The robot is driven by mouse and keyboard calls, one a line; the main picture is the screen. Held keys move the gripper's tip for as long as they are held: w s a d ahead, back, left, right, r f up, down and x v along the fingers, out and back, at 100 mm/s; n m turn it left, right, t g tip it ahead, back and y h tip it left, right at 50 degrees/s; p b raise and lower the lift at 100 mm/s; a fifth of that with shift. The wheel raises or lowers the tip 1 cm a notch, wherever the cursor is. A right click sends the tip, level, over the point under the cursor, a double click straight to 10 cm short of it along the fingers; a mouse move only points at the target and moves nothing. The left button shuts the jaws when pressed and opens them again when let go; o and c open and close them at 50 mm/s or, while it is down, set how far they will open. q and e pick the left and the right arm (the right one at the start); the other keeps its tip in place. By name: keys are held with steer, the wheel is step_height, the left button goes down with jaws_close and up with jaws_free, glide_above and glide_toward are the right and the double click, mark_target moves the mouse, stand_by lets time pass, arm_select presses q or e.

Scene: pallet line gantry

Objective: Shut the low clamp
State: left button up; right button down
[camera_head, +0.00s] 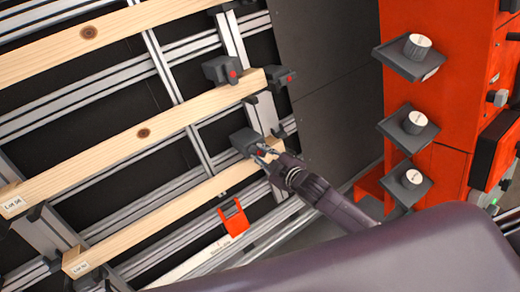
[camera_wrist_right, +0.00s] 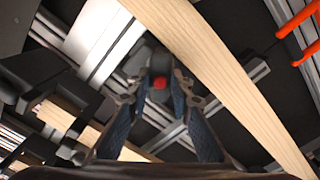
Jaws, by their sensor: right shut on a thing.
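The low clamp (camera_head: 245,141), a dark grey block, sits on the aluminium frame at the right end of the lowest wooden board (camera_head: 165,217). My right gripper (camera_head: 266,153) reaches it from the lower right and is shut on it. In the right wrist view, the dark clamp (camera_wrist_right: 157,62) with its red button (camera_wrist_right: 160,83) lies between the two fingers of the right gripper (camera_wrist_right: 160,96). The fingers partly hide the clamp, and I cannot tell how far its jaw stands from the board. My left gripper is not in view.
An orange bracket (camera_head: 233,219) hangs below the lowest board. An orange cabinet (camera_head: 440,100) with several knobbed shelves stands at the right.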

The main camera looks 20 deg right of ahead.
steer(key=m+p, duration=0.1)
steer(key=m, duration=0.3)
steer(key=shift+r, duration=0.2)
steer(key=shift+f+m, duration=0.2)
steer(key=shift+m, duration=0.7)
steer(key=shift+r+m+p, duration=0.15)
steer(key=shift+m+p, duration=0.7)
steer(key=shift+m, duration=0.55)
steer(key=c, duration=1.8)
jaws_free()
steer(key=shift+c, duration=0.2)
